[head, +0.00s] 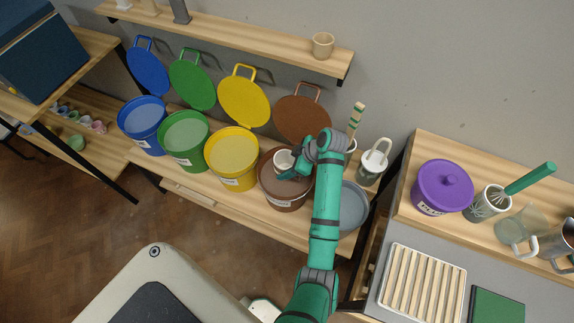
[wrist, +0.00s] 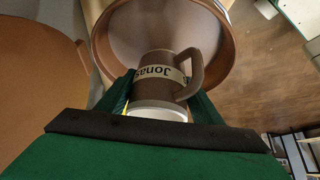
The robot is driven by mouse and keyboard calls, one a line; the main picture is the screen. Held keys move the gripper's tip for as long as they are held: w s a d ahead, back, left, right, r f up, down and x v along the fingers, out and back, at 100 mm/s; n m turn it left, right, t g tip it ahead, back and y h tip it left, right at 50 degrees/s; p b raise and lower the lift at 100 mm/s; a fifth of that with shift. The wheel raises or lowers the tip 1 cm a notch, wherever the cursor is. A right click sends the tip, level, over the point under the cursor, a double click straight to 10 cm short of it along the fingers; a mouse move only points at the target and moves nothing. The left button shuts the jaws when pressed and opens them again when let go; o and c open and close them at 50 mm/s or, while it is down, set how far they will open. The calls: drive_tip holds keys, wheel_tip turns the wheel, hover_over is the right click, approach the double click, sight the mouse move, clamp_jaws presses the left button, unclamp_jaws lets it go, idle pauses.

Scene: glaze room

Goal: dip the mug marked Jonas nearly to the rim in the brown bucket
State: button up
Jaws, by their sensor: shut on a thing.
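The mug marked Jonas (wrist: 158,86) is in my gripper (wrist: 160,105), whose green fingers are shut on it from both sides. In the wrist view its body is brown, with a pale Jonas label, a brown handle at the right and a white band at the end nearest my gripper. In the head view the mug (head: 283,160) shows a white rim at the mouth of the brown bucket (head: 283,204). The bucket's open mouth (wrist: 236,62) lies behind the mug in the wrist view. I cannot tell whether the mug touches the glaze.
Blue (head: 141,127), green (head: 184,143) and yellow (head: 232,160) buckets stand open to the left. A grey bucket (head: 353,205) is to the right, partly behind my arm. The brown lid (head: 302,119) leans on the wall behind. A shelf (head: 230,36) runs above.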

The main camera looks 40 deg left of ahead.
drive_tip(key=shift+r, duration=0.1)
idle(0.3)
drive_tip(key=shift+r, duration=2.7)
